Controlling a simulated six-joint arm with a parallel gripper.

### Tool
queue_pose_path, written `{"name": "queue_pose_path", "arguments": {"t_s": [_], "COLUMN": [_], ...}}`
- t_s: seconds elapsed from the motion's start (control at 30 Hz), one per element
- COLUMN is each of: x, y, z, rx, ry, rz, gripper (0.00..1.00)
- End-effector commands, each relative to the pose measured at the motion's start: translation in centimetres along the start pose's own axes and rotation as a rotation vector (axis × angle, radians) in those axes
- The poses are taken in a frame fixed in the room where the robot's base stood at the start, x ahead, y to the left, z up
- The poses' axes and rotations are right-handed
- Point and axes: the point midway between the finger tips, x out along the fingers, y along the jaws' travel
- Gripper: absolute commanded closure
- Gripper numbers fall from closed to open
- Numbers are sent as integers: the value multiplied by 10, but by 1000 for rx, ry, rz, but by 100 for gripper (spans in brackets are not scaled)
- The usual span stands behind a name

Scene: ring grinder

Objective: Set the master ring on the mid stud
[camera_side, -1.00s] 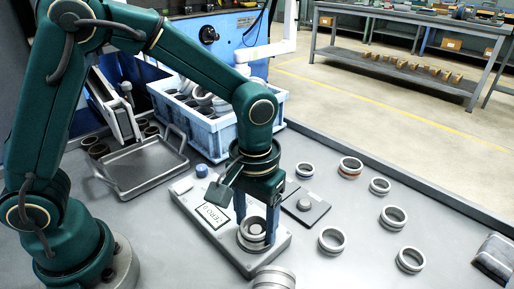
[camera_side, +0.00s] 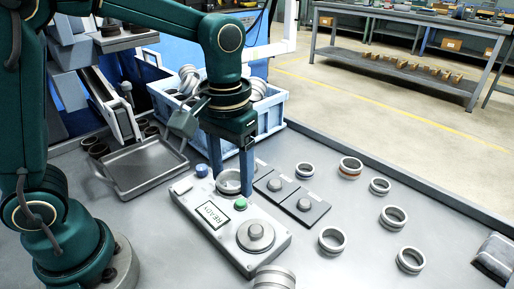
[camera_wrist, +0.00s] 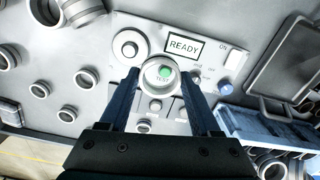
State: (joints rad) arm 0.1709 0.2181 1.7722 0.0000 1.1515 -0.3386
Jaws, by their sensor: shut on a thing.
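My gripper (camera_side: 232,188) is shut on a grey metal ring (camera_side: 229,182) between its two blue fingers. The ring is off the gauge's round seat and behind its green button. In the wrist view the held ring (camera_wrist: 148,77) frames the green button (camera_wrist: 165,72). A dark plate (camera_side: 318,212) lies beside the gauge base (camera_side: 262,263). Two short studs show on it: a nearer stud (camera_side: 304,203) and a farther stud (camera_side: 276,183). My gripper may hide more of the plate, so I cannot tell which stud is the middle one.
The gauge display (camera_side: 213,213) reads READY. A ring stack (camera_side: 273,279) stands at the front. A blue crate (camera_side: 270,119) and a metal tray (camera_side: 145,171) are behind and left.

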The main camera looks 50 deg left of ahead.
Motion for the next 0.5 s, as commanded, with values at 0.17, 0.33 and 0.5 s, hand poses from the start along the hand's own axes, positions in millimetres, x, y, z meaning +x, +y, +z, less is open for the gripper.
{"name": "queue_pose_path", "arguments": {"t_s": [0.17,0.33,0.5], "x": [-21,-32,-42], "y": [-35,-54,-61], "z": [-6,-8,-14], "rx": [-7,-4,-16], "ry": [4,3,2], "rz": [1,1,1], "gripper": [100,100,100]}}
